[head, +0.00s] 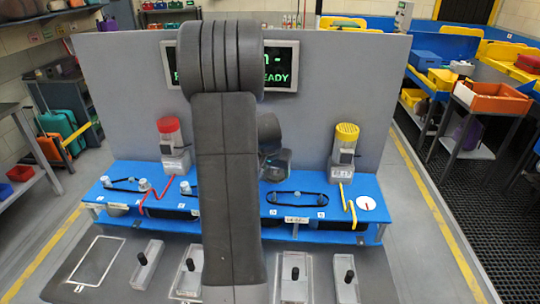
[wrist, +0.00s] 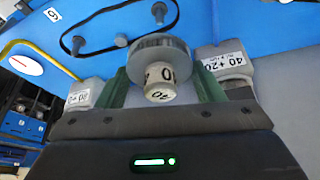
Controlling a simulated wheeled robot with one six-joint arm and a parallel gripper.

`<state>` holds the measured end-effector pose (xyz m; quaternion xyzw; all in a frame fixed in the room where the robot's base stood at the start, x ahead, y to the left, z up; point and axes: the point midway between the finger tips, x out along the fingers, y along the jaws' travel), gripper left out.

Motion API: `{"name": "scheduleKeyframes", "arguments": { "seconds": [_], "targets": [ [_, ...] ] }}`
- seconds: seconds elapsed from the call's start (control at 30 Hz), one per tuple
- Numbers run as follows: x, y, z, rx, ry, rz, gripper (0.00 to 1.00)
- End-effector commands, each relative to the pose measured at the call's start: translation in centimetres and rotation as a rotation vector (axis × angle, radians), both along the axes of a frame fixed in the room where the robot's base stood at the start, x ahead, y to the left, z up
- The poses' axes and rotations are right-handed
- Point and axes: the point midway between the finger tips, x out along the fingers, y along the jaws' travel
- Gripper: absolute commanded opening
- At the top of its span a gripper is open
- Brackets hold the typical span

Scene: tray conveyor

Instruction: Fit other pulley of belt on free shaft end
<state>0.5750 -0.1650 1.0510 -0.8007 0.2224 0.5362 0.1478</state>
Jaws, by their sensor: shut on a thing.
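My gripper (wrist: 162,88) is shut on a grey toothed pulley (wrist: 160,50) with a white hub marked 20, held between its green fingers. In the head view my gripper (head: 273,165) is partly hidden behind my arm, above the blue deck, and the pulley cannot be made out. A black belt (wrist: 98,14) lies as a loop on the deck, around a small dark peg (wrist: 78,43) and a metal shaft end (wrist: 158,11). The held pulley appears close to this shaft end but not on it. The belt also shows in the head view (head: 297,193), right of my arm.
Motors with a red cap (head: 169,126) and a yellow cap (head: 346,134) stand on the deck before a grey panel (head: 345,75). Red and yellow (head: 351,210) bent pipes and a white dial (head: 366,203) are near. Shallow trays (head: 295,285) with black handles stand in front.

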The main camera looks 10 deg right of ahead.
Motion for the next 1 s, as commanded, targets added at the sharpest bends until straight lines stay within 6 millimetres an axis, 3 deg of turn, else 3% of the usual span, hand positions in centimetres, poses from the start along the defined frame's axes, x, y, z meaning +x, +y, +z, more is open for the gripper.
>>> {"name": "scheduleKeyframes", "arguments": {
  "seconds": [0.6, 1.0],
  "targets": [
    [-0.2, 0.1, -0.1, 0.006, -0.003, 0.010, 0.34],
    [-0.2, 0.1, -3.6, 0.005, -0.002, 0.011, 0.34]
  ]
}}
